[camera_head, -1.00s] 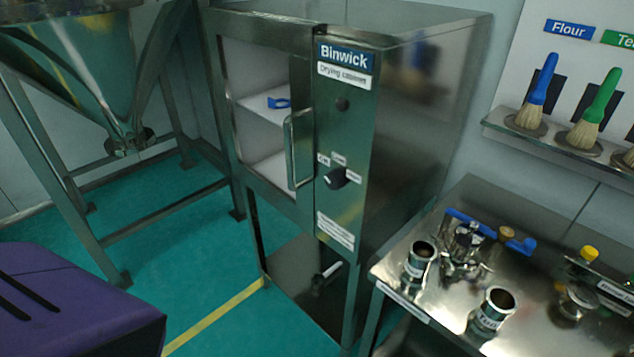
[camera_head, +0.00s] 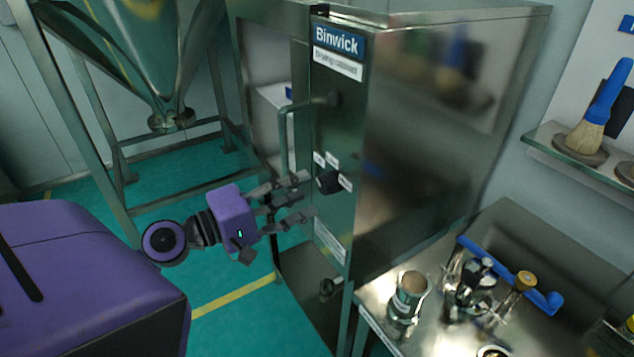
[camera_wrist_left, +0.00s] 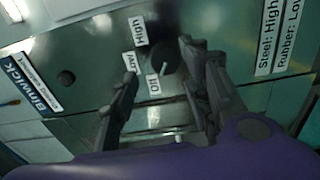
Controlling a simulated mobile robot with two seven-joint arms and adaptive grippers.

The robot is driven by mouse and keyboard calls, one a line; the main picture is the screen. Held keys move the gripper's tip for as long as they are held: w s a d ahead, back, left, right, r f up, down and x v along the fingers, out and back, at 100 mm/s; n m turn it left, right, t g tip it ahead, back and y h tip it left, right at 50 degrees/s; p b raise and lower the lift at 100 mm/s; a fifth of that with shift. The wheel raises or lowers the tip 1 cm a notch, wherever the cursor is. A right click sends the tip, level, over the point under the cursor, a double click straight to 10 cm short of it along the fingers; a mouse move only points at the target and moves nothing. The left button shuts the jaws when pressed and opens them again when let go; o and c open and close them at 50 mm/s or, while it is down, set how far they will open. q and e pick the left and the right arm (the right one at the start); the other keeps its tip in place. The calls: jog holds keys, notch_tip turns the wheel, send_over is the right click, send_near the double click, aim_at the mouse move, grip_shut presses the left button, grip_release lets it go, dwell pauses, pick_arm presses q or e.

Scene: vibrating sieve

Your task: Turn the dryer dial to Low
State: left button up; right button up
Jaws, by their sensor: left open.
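The dryer dial (camera_head: 328,181) is a black knob on the front panel of the Binwick drying cabinet (camera_head: 420,120), with small white labels around it. In the left wrist view the dial (camera_wrist_left: 165,58) has High, Low and Off labels beside it, and its white mark appears to point near the Off label (camera_wrist_left: 153,83). My left gripper (camera_head: 308,195) is open in front of the panel, just left of and below the dial. In the left wrist view its fingers (camera_wrist_left: 160,64) spread to either side of the dial; contact cannot be told. My right gripper is not in view.
The cabinet's door handle (camera_head: 284,140) stands out left of the dial. A steel bench (camera_head: 440,275) with metal fittings and a blue-handled part (camera_head: 510,275) is at the lower right. A hopper frame (camera_head: 90,150) stands at left. Green floor lies open between.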

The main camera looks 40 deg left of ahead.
aim_at(321, 182)
pick_arm(q)
jog(key=x, duration=0.2)
jog(key=p+x, duration=0.1)
jog(key=x, duration=0.1)
jog(key=shift+w+r, duration=0.15)
jog(key=shift+r, duration=0.1)
jog(key=shift+w+d+f+p, duration=0.2)
jog(key=shift+w+f+p, duration=0.1)
jog(key=shift+w, duration=0.15)
jog(key=shift+r, duration=0.1)
jog(key=c, duration=1)
